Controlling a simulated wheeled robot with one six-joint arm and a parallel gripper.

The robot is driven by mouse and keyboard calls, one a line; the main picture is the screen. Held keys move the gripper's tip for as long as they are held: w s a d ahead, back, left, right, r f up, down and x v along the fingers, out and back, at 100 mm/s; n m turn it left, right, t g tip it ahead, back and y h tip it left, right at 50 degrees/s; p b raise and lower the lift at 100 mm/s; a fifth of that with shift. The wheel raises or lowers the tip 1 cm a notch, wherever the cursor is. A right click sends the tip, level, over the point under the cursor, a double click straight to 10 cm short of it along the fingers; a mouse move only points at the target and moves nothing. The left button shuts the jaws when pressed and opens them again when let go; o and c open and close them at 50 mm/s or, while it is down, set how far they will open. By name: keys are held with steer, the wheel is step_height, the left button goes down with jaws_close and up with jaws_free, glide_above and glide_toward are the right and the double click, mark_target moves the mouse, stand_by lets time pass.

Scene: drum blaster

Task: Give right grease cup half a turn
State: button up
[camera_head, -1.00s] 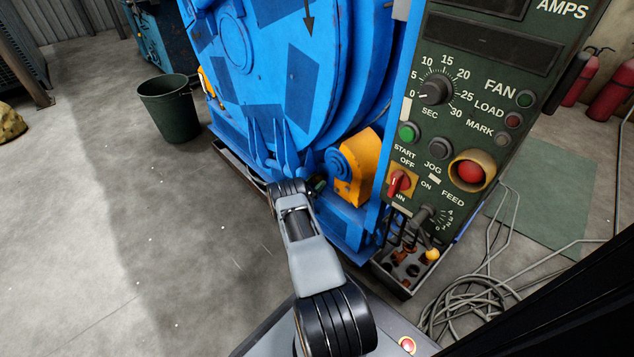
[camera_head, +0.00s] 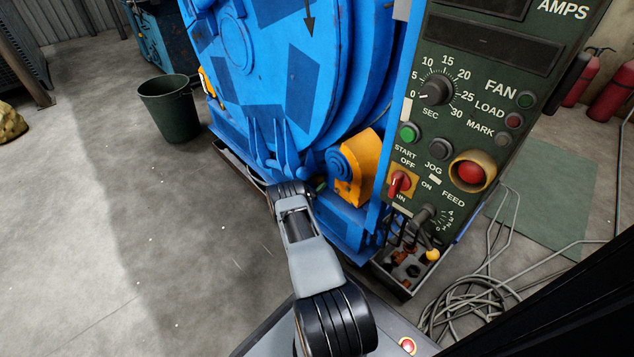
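The right grease cup cannot be made out in the head view. At the lower right of the blue machine (camera_head: 345,212) is an orange bearing guard (camera_head: 368,158) with a round blue hub (camera_head: 340,163). My arm reaches up from the bottom of the picture, and its far joint ends just left of and below that hub. A small dark green piece shows between the joint and the hub, too small to identify. My gripper is hidden beyond the arm's far joint, so neither its fingers nor anything between them shows.
A dark green control panel (camera_head: 470,78) with knobs and a red button (camera_head: 470,174) stands right of the guard. Below it is a grey tray (camera_head: 400,288) of parts. Coiled cables (camera_head: 470,312) lie at right. A green bin (camera_head: 170,108) stands left; floor before it is clear.

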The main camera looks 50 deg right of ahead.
steer(key=shift+o, duration=1.3)
steer(key=p+v, duration=0.1)
steer(key=v, duration=1.2)
steer(key=shift+w+a+f+p, duration=0.15)
steer(key=shift+a+p, duration=0.2)
